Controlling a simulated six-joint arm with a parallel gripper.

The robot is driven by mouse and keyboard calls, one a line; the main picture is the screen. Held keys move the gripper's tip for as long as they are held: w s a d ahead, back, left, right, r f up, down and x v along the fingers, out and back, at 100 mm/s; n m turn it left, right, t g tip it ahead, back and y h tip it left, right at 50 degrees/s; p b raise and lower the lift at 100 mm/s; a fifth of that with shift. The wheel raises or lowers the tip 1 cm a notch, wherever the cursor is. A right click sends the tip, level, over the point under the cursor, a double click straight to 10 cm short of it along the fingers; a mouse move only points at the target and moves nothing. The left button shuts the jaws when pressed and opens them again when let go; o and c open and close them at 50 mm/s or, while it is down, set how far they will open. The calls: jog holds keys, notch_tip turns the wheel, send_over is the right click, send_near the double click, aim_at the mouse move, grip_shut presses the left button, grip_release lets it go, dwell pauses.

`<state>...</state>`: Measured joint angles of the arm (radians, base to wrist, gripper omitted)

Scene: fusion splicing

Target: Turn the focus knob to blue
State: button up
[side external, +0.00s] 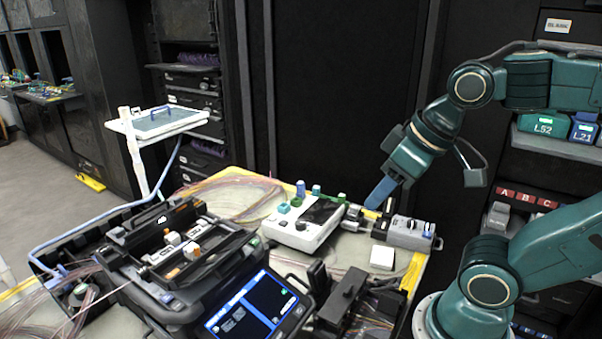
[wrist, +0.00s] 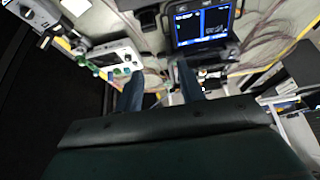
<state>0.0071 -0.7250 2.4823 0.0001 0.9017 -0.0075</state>
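A white box (side external: 301,232) with a dark screen stands on the table right of the splicer. It carries several small knobs in teal, green and blue, among them a blue knob (side external: 301,188) and a teal knob (side external: 284,208). I cannot tell which is the focus knob or read any marks. The same white box (wrist: 120,53) shows at upper left in the wrist view, with green knobs (wrist: 118,71) along its near edge. My gripper (wrist: 160,78) is open and empty, its fingers apart. In the side view my gripper (side external: 375,204) hangs just right of the box, not visibly touching a knob.
The black fusion splicer (side external: 190,257) with a lit blue screen (side external: 248,305) fills the front left. A grey device (side external: 410,234) and a small white block (side external: 382,257) lie right of the box. Loose fibres (side external: 225,195) spread behind. A white tray (side external: 155,122) stands at back left.

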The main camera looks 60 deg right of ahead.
jog(key=w+d+r+g, duration=0.1)
jog(key=w+d+g, duration=0.15)
jog(key=w, duration=0.55)
jog(key=g, duration=0.3)
send_over(300, 222)
notch_tip(300, 222, down, 14)
jog(key=shift+d, duration=0.15)
notch_tip(300, 222, down, 14)
jog(key=shift+r, duration=0.15)
jog(key=shift+c, duration=0.5)
jog(key=c, duration=0.6)
